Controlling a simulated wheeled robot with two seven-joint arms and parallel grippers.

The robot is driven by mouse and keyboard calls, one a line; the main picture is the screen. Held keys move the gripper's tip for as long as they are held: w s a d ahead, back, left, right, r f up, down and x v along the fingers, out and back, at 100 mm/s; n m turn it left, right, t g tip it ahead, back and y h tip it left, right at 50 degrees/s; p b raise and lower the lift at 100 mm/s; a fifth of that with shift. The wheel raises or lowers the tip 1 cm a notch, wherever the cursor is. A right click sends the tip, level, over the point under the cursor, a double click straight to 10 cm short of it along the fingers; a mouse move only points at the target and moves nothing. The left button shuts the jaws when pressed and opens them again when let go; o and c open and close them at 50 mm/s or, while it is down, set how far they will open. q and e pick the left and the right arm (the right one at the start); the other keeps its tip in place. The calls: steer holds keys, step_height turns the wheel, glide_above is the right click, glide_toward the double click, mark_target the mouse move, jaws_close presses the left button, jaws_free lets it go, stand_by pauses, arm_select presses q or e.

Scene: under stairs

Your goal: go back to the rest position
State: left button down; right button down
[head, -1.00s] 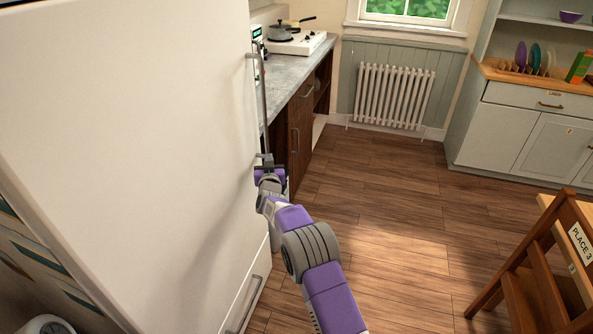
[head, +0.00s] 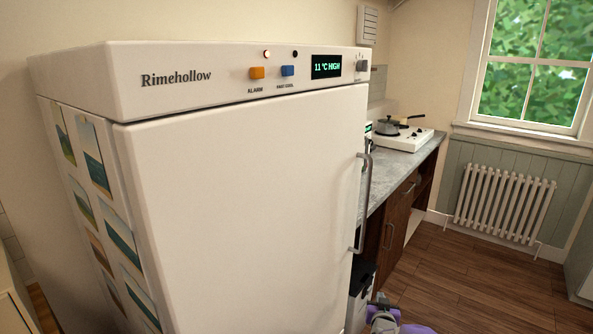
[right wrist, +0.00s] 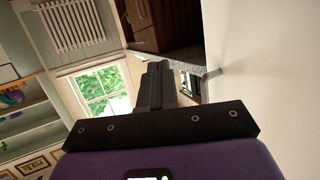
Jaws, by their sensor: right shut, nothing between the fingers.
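My right gripper (head: 380,299) shows at the bottom edge of the head view, below and a little right of the lower end of the fridge handle (head: 366,200). In the right wrist view its two fingers (right wrist: 157,84) are together with nothing between them. My left gripper is in neither view.
The fridge panel has an orange button (head: 256,73), a blue button (head: 287,71) and a display (head: 327,66) reading 11 °C HIGH. A counter (head: 400,170) with a hob (head: 404,140) stands beyond. A radiator (head: 504,203) is below the window. The wooden floor (head: 460,275) at right is clear.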

steer(key=s+a+f+g+y+p, duration=0.2)
steer(key=s+a+f+g, duration=0.25)
steer(key=s+f, duration=0.45)
steer(key=s+a+f+g+y+p, duration=0.1)
steer(key=s+a+f+g+y, duration=0.15)
steer(key=s+a+f, duration=0.55)
steer(key=s+a+g+y+p, duration=0.1)
steer(key=s+a+g, duration=0.2)
steer(key=s, duration=1)
steer(key=s+a+r+g+y+p, duration=0.1)
steer(key=s+a+g+y, duration=0.1)
steer(key=s, duration=1.1)
steer(key=a+g, duration=0.1)
steer(key=a, duration=0.1)
steer(key=shift+s+a+n+g+p, duration=0.15)
steer(key=shift+a+n+g+p, duration=0.2)
steer(key=shift+n+g+p, duration=0.05)
steer(key=shift+y, duration=0.25)
